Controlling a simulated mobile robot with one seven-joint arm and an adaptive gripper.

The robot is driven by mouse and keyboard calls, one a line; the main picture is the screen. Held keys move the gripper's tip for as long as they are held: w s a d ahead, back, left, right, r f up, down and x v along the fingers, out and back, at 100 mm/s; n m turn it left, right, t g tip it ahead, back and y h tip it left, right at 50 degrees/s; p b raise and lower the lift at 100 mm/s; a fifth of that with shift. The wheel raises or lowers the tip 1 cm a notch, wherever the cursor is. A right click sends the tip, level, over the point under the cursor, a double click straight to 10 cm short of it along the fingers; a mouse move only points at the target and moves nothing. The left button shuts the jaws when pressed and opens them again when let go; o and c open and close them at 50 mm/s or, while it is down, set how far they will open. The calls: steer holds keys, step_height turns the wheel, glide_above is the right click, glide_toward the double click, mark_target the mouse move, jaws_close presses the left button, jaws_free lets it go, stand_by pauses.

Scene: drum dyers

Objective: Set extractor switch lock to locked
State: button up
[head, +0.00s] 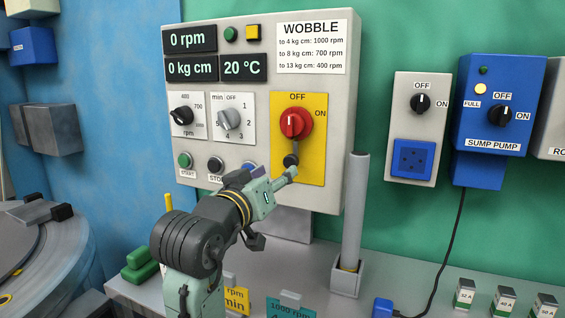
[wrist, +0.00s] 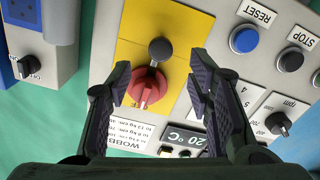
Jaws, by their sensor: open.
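A red rotary switch (head: 295,124) sits on a yellow plate (head: 312,165) marked OFF and ON, on the grey control panel. Its pointer stands upright toward OFF. A round black knob (head: 291,160) is below it, joined by a short grey stem; it looks like the lock part. No label here reads extractor. In the wrist view the picture is turned over: the black knob (wrist: 161,50) is above the red switch (wrist: 147,90). My gripper (wrist: 162,82) is open and empty, its two fingers on either side of the red switch, seemingly short of the panel.
The panel also has an rpm knob (head: 181,115), a min knob (head: 229,119) and several push buttons. A grey upright post (head: 355,210) stands right of the panel. A grey switch box (head: 416,130) and a blue sump pump box (head: 500,105) hang farther right.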

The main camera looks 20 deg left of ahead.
mark_target(289, 163)
steer(key=w+p, duration=0.2)
steer(key=w, duration=0.6)
jaws_close()
stand_by(0.5)
